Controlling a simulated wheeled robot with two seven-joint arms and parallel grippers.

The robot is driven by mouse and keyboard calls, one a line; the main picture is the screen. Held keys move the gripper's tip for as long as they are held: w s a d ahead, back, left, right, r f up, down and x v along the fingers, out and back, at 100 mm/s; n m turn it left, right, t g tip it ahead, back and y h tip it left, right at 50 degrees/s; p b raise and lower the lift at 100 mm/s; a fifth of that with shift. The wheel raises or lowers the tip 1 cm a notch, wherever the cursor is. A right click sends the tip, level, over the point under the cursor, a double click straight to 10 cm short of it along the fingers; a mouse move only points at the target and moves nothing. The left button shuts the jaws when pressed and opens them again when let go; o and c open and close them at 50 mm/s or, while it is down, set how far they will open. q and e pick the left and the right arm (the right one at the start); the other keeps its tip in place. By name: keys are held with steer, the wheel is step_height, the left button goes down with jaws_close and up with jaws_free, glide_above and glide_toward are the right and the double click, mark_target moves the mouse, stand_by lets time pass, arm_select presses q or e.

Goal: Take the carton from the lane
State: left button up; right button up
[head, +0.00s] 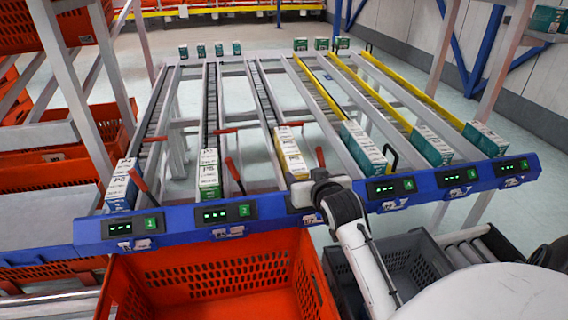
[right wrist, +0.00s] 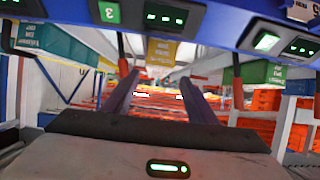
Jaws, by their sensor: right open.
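A yellow-and-white carton (head: 291,152) stands at the front end of the third lane, behind the blue front beam (head: 250,211). My right gripper (head: 314,184) is in front of it and hides its lower right part in the head view. In the right wrist view the two fingers (right wrist: 160,80) are open with a clear gap between them. The yellow carton (right wrist: 162,51) shows beyond the tips, roughly in line with the gap. I cannot tell how far the tips are from it. My left gripper is not in view.
Other cartons stand at neighbouring lane fronts: a blue-white one (head: 123,186), a green-white one (head: 209,175) and teal ones (head: 362,150). Red levers (head: 234,175) stick up between lanes. An empty orange tote (head: 215,276) and a grey crate (head: 408,262) lie below the beam.

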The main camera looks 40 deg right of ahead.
mark_target(296, 163)
steer(key=w+d, duration=0.2)
steer(key=w, duration=0.1)
steer(key=shift+d+f, duration=0.1)
steer(key=shift+f, duration=0.25)
steer(key=shift+x, duration=3.25)
steer(key=shift+w+r, duration=0.1)
steer(key=shift+r, duration=0.05)
